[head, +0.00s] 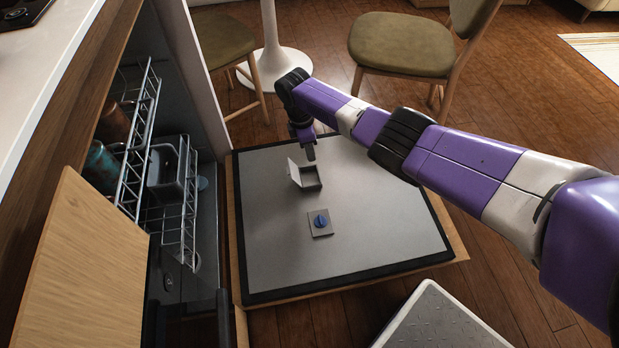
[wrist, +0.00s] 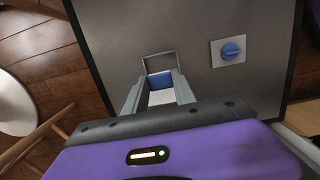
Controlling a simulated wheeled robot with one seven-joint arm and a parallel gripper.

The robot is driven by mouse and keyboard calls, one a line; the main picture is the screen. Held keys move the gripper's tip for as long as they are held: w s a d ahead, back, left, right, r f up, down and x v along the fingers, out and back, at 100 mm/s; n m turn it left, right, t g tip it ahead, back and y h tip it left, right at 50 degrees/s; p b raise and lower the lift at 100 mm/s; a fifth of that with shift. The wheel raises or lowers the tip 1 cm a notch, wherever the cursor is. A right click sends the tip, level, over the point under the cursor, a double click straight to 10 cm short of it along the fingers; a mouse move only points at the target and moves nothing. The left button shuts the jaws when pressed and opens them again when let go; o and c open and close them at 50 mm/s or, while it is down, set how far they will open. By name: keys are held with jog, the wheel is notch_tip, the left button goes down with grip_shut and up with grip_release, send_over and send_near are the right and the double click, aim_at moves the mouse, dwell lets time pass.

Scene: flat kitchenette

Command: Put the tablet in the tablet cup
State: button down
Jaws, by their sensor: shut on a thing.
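The tablet (wrist: 161,83), blue at one end and white at the other, is between the two fingers of my gripper (wrist: 160,88) in the wrist view. In the head view my gripper (head: 309,150) points down just above and behind the tablet cup (head: 311,185), and the tablet cannot be made out there. The cup is a small grey box on the open dishwasher door, with its lid (head: 294,171) raised at the left. The cup's rim (wrist: 158,54) shows just past the tablet in the wrist view. I cannot tell whether the tablet touches the cup.
A blue round knob (head: 321,220) on a square plate is on the door panel (head: 380,220), in front of the cup. At left, the dishwasher racks (head: 150,150) hold cups. Chairs (head: 400,45) and a white table base (head: 275,67) stand behind. The door's right side is bare.

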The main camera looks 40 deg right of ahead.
jog(key=b, duration=0.8)
send_near(311, 179)
jog(key=f, duration=0.5)
jog(key=shift+s+d, duration=0.35)
jog(key=shift+d, duration=0.05)
jog(key=shift+f+b, duration=0.3)
jog(key=shift+f, duration=0.15)
jog(key=shift+f, duration=0.2)
jog(key=c, duration=1.3)
grip_release()
jog(key=shift+r, duration=0.15)
